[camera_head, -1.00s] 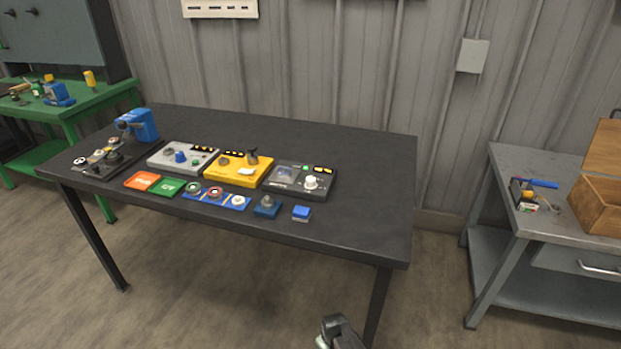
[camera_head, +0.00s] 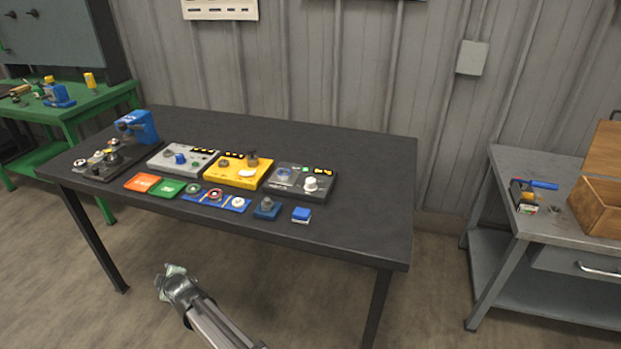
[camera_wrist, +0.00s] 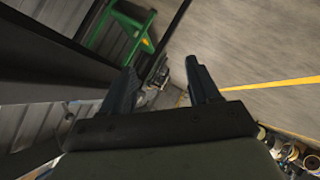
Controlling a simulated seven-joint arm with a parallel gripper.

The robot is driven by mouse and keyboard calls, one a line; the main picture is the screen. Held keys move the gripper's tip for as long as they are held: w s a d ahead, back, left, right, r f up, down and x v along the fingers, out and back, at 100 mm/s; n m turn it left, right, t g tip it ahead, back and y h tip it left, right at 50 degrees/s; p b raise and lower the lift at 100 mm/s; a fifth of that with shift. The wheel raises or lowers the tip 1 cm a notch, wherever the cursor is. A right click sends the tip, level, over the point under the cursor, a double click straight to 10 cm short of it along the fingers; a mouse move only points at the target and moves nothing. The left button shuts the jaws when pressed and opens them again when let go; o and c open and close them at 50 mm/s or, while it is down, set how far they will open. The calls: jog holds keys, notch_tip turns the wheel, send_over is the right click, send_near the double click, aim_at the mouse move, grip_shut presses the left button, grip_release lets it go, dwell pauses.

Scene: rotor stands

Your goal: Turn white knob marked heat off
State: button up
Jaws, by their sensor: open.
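A white knob (camera_head: 311,184) stands on the right part of a dark grey panel (camera_head: 318,196) on the black table. It is the likely heat knob, but I cannot read its label. A pale, flatter knob (camera_head: 246,173) sits on the yellow panel (camera_head: 221,176) to its left. My gripper (camera_head: 168,270) is in front of the table, below and left of the white knob, well apart from it. In the wrist view my gripper (camera_wrist: 163,82) shows two dark fingers spread apart with nothing between them. No knob shows in the wrist view.
The black table (camera_head: 360,170) is bare on its right side and back. A light grey panel (camera_head: 160,163), orange and green plates, a blue block (camera_head: 301,214) and a blue clamp-like device (camera_head: 140,125) stand on it. A grey workbench (camera_head: 500,176) stands at the right.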

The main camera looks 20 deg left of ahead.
notch_tip(320, 180, up, 5)
jog(key=a, duration=0.3)
notch_tip(320, 180, up, 28)
jog(key=m+g+h, duration=0.6)
jog(key=m+h, duration=0.4)
jog(key=m, duration=2)
send_over(310, 180)
notch_tip(310, 180, down, 13)
jog(key=c, duration=1)
